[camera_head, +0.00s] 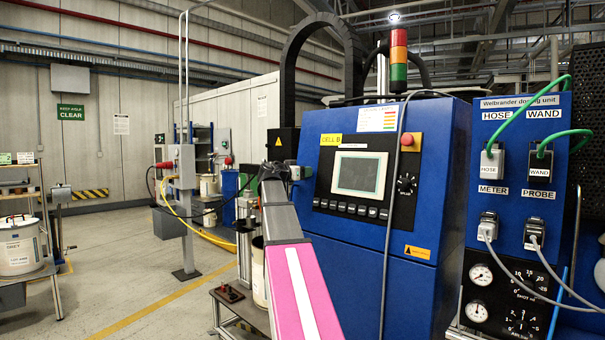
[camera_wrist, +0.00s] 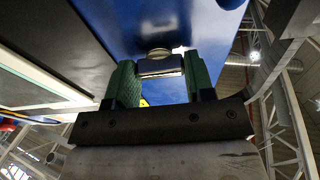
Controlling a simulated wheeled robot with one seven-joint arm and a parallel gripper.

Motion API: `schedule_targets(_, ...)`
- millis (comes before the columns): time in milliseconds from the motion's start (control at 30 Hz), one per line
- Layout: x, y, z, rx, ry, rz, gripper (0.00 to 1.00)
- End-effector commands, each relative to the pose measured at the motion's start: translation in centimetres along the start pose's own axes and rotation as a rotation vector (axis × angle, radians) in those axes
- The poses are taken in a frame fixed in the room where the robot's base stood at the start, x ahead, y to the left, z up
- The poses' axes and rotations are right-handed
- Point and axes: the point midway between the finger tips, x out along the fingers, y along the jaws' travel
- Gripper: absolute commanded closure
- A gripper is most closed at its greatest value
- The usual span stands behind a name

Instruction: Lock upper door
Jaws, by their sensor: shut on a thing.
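The blue cabinet (camera_head: 385,285) stands in the middle of the head view. Its upper door (camera_head: 322,140) has a control panel with a screen (camera_head: 359,174). In the wrist view, my gripper (camera_wrist: 160,75) has its two green-padded fingers on either side of a small silver metal latch (camera_wrist: 160,68). The latch sits on a blue surface (camera_wrist: 205,50), and my gripper is shut on it. In the head view, my gripper (camera_head: 297,172) is at the left edge of the cabinet, and the latch is hidden there. I cannot tell whether it is turned to locked.
A blue dosing unit (camera_head: 515,200) with green and grey cables stands at the right. A grey cable (camera_head: 388,255) hangs down the cabinet front. A low table (camera_head: 235,305) stands left of my arm. Open floor (camera_head: 110,265) lies at the left.

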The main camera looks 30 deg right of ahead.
Motion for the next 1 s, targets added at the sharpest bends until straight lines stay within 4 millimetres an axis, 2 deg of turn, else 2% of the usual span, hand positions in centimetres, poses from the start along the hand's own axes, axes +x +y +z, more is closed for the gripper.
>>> schedule_targets(367,-0.03,0.12,0.0,-0.111,0.0,-0.018,0.75)
schedule_targets(1000,-0.06,0.13,-0.02,-0.675,0.0,-0.127,0.75)
